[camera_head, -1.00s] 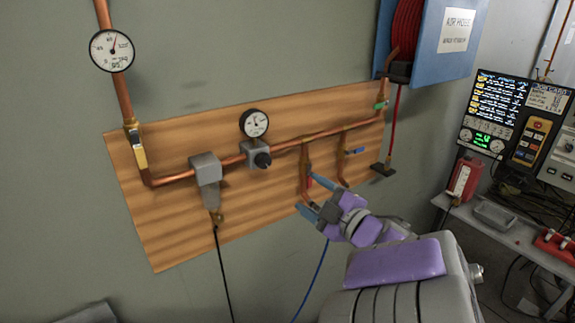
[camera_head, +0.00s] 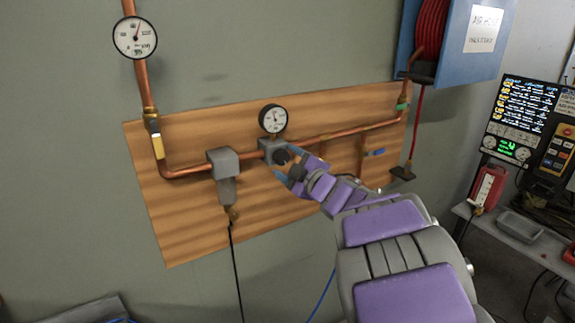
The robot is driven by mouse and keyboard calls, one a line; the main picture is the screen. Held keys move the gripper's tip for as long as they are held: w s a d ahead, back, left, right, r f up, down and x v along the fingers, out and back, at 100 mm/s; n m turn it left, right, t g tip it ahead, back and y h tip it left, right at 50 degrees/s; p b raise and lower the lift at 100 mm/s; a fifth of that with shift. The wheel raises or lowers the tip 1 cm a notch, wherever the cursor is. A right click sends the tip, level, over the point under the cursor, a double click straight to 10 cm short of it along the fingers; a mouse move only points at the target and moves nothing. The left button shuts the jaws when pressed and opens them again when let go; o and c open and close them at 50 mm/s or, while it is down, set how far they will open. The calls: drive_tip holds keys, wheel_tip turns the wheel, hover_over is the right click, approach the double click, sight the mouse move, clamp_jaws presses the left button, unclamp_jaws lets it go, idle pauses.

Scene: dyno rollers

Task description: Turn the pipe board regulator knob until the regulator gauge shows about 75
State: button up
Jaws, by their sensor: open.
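The regulator (camera_head: 268,146) is a grey block on the copper pipe of the wooden pipe board (camera_head: 190,225). Its black knob (camera_head: 281,157) faces outward at the block's lower right. The round white regulator gauge (camera_head: 273,118) stands on top; its needle points roughly upward, and its numbers are too small to read. My gripper (camera_head: 287,162) is at the knob, with its blue fingers apart around or just in front of it. I cannot tell whether the fingers touch the knob. My gripper hides part of the knob and the board behind it.
A grey filter block (camera_head: 223,162) hangs on the pipe to the left. A larger gauge (camera_head: 135,37) is on the upright pipe at upper left. Pipe drops with a blue-handled valve (camera_head: 375,152) are right of my gripper. A blue hose reel box (camera_head: 455,45) is at upper right.

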drive_tip(key=shift+w+a, duration=0.15)
drive_tip(key=shift+w, duration=0.05)
drive_tip(key=shift+c, duration=0.3)
drive_tip(key=c, duration=1)
drive_tip(key=shift+m+p, duration=0.3)
drive_tip(key=shift+p, duration=0.35)
drive_tip(key=shift+m+p, duration=0.4)
drive_tip(key=shift+p, duration=0.5)
drive_tip(key=shift+f+m+p, duration=0.15)
drive_tip(key=shift+m+p, duration=0.25)
